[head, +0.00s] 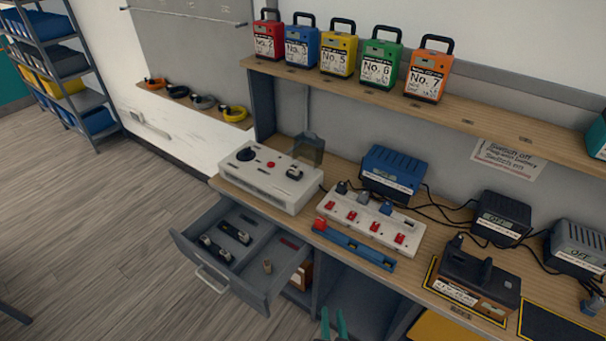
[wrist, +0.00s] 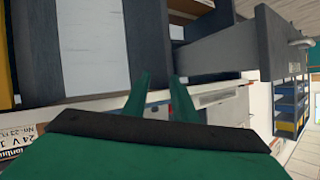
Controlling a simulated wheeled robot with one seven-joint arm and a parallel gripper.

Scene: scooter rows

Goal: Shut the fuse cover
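The fuse box is a white case (head: 268,180) on the left end of the bench in the head view, with a black dial, a red button and a dark fuse part (head: 294,173) on top. The fuse cover (head: 310,148) looks like a smoky see-through flap. It stands raised at the box's back right edge, so it is open. My gripper (head: 334,325) shows at the bottom edge, in front of the bench and well away from the cover. Its green fingers are apart and nothing shows between them in the wrist view (wrist: 164,98). I cannot make out the cover in the wrist view.
An open grey drawer (head: 265,287) juts out below the box. A power strip (head: 368,218), a blue level (head: 353,245) and chargers (head: 392,170) with cables lie to the right. Several coloured packs (head: 340,56) stand on the shelf above. The floor at left is clear.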

